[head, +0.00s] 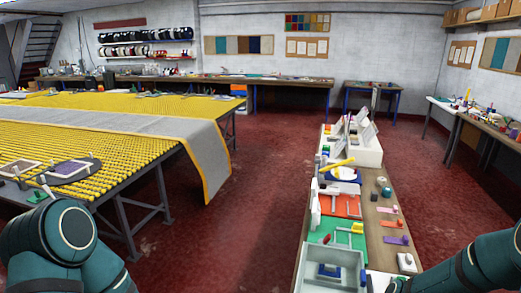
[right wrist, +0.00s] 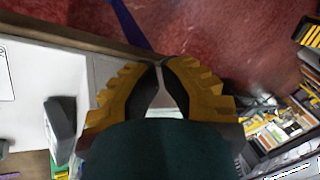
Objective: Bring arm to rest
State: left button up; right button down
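My left arm (head: 62,235) comes in at the lower left of the head view, in front of the large yellow-topped table (head: 100,108). Its gripper is not in view. My right arm (head: 475,268) comes in at the lower right, beside the near end of the long workbench (head: 385,222). In the right wrist view my right gripper (right wrist: 160,66) has yellow-brown ridged fingers that converge at the tips. Only a narrow wedge shows between them, and no held object can be made out.
The workbench holds a grey bin (head: 332,268), an orange mat (head: 342,206), a green mat (head: 325,232) and small loose parts. A grey runner (head: 210,160) with yellow edging hangs off the table. Red floor (head: 265,185) is clear between them.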

jog(key=s+a+f+m, duration=0.8)
jog(key=s+a+f, duration=0.35)
jog(key=s, duration=0.25)
jog(key=w+a+f+n+t+h+b, duration=0.1)
jog(key=w+f+b, duration=0.4)
jog(key=b, duration=0.5)
jog(key=shift+w+a, duration=0.35)
jog(key=shift+a, duration=0.3)
